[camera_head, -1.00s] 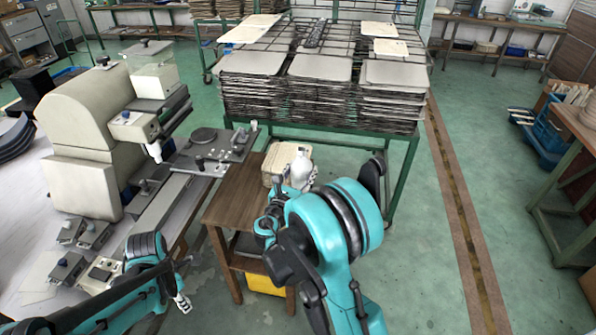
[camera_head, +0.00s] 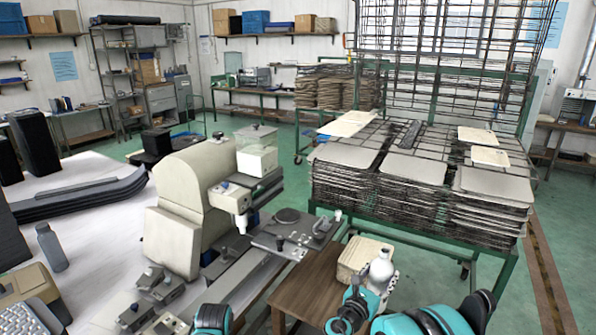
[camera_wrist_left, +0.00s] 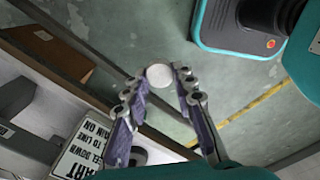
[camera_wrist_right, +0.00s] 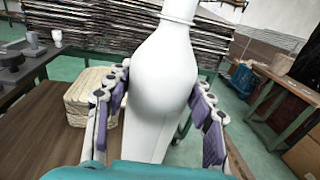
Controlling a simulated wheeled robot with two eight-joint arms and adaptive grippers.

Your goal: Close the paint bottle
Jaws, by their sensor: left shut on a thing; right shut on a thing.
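The white paint bottle (camera_head: 381,268) stands upright in my right gripper (camera_head: 384,283) above the small wooden table. In the right wrist view the fingers (camera_wrist_right: 160,95) close around the bottle's rounded body (camera_wrist_right: 166,75); its neck runs out of the top of the picture, so its mouth is hidden. In the left wrist view my left gripper (camera_wrist_left: 158,84) is shut on a small white round piece, seemingly the cap (camera_wrist_left: 159,76), at its fingertips. The cap is apart from the bottle. In the head view only part of my left arm shows at the bottom edge.
A brown wooden table (camera_head: 310,290) stands below the bottle, with a beige block (camera_head: 362,255) on it. A cream machine (camera_head: 190,205) is to the left. A green rack with stacked panels (camera_head: 415,195) is behind. Open floor lies to the right.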

